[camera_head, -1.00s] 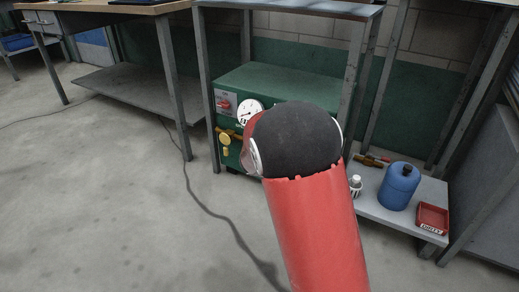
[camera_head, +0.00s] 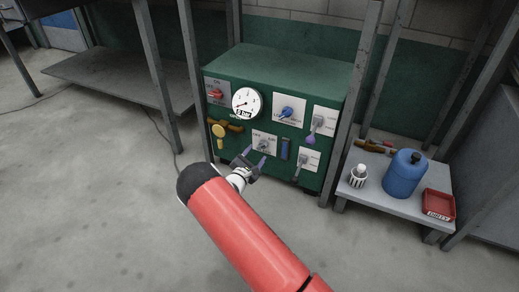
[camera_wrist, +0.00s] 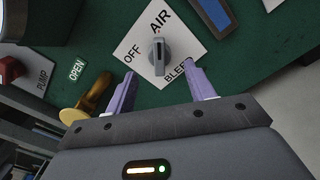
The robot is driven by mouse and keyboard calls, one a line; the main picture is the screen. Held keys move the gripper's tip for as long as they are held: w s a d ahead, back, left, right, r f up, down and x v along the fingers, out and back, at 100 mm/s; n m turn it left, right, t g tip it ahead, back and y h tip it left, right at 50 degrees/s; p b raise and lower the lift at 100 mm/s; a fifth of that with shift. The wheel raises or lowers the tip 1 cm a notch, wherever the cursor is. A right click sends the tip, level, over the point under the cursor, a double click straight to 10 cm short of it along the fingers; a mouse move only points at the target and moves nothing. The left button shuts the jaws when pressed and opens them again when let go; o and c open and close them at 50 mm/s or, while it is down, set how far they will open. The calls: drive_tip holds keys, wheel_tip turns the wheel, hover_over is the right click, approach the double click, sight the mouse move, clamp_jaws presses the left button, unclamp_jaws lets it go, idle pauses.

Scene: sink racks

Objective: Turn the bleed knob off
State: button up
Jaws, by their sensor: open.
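The bleed knob is a small grey knob (camera_wrist: 159,55) on a white plate (camera_wrist: 188,43) marked OFF, AIR and BLEED in the wrist view. Its long grip runs nearly upright in that picture, its upper end towards AIR. In the head view the plate with its knob (camera_head: 264,145) sits low on the green cabinet's front. My gripper (camera_wrist: 163,76) is open and empty, its two purple fingers apart on either side below the knob. It also shows in the head view (camera_head: 254,158), just below and left of the plate. I cannot tell whether a finger touches the panel.
The green cabinet (camera_head: 285,70) also carries a gauge (camera_head: 246,103), a red switch (camera_head: 216,94), a brass valve (camera_head: 219,130), a blue knob (camera_head: 287,112) and grey levers. Table legs flank it. A low shelf at right holds a blue jug (camera_head: 404,174), a white bottle (camera_head: 358,176) and a red tray (camera_head: 438,205).

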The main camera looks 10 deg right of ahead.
sight(261, 148)
drive_tip(key=shift+b+x, duration=0.3)
drive_tip(key=shift+x, duration=2)
drive_tip(key=shift+c, duration=0.4)
drive_tip(key=c, duration=0.9)
